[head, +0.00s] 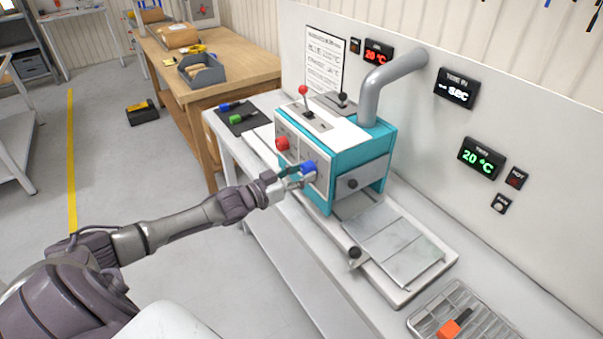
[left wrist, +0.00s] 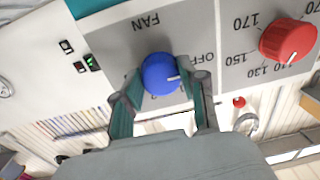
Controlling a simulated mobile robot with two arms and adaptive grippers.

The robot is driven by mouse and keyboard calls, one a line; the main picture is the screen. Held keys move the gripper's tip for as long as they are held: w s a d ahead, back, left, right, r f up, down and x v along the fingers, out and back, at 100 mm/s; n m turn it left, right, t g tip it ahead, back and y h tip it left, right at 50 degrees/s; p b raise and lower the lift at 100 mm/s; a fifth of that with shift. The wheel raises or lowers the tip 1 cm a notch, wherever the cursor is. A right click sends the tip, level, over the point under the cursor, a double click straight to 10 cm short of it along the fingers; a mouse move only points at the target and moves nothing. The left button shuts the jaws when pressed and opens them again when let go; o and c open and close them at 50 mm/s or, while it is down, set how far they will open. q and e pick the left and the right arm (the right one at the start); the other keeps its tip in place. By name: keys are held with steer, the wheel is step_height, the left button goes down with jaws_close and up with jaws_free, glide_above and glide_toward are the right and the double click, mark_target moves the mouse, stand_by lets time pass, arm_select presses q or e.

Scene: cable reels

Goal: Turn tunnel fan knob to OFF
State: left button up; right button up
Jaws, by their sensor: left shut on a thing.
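The tunnel machine (head: 345,165) is a teal and white box on the bench, with a grey panel facing my left arm. The blue fan knob (head: 308,167) is on that panel. In the left wrist view the blue knob (left wrist: 160,74) shows below the upside-down word FAN, with OFF printed at its right. Its white pointer line points right, a little below the OFF print in the picture. My left gripper (head: 298,178) is shut on the knob; in the wrist view its fingers (left wrist: 163,88) lie on either side of it. My right gripper is not in view.
A red temperature knob (head: 282,143) sits beside the blue one, and it also shows in the wrist view (left wrist: 288,41). Two levers stand on top of the machine. A pipe (head: 392,84) rises behind. A wire tray (head: 466,310) with an orange-handled tool lies at the front right.

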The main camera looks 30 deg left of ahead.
arm_select(q)
steer(key=shift+f, duration=0.1)
steer(key=o, duration=1.1)
steer(key=shift+o, duration=0.2)
steer(key=v, duration=1.2)
steer(key=s+a+f+n+g+y+b, duration=0.1)
steer(key=s+a+f+y, duration=0.15)
steer(key=f, duration=0.65)
steer(key=s+a+f+n+g+y+b, duration=0.1)
steer(key=s+a+f+g+y, duration=0.15)
steer(key=f, duration=0.65)
steer(key=s+f+n+g+y, duration=0.1)
steer(key=s+f, duration=0.3)
steer(key=f, duration=0.5)
steer(key=s+f+g+y, duration=0.15)
steer(key=s+f, duration=0.25)
steer(key=f, duration=0.4)
steer(key=s+d+f+g+b, duration=0.2)
steer(key=s+d+f+g, duration=0.45)
steer(key=s+f, duration=0.65)
steer(key=s+d+f+g, duration=0.1)
steer(key=s+d+f, duration=0.4)
steer(key=s+d, duration=0.2)
steer(key=s+d+f+m+g+h, duration=0.1)
steer(key=s+d+f, duration=0.4)
steer(key=d, duration=0.5)
steer(key=s+g, duration=0.1)
steer(key=s, duration=0.1)
steer(key=shift+s+m+b, duration=0.3)
steer(key=shift+s+b, duration=0.1)
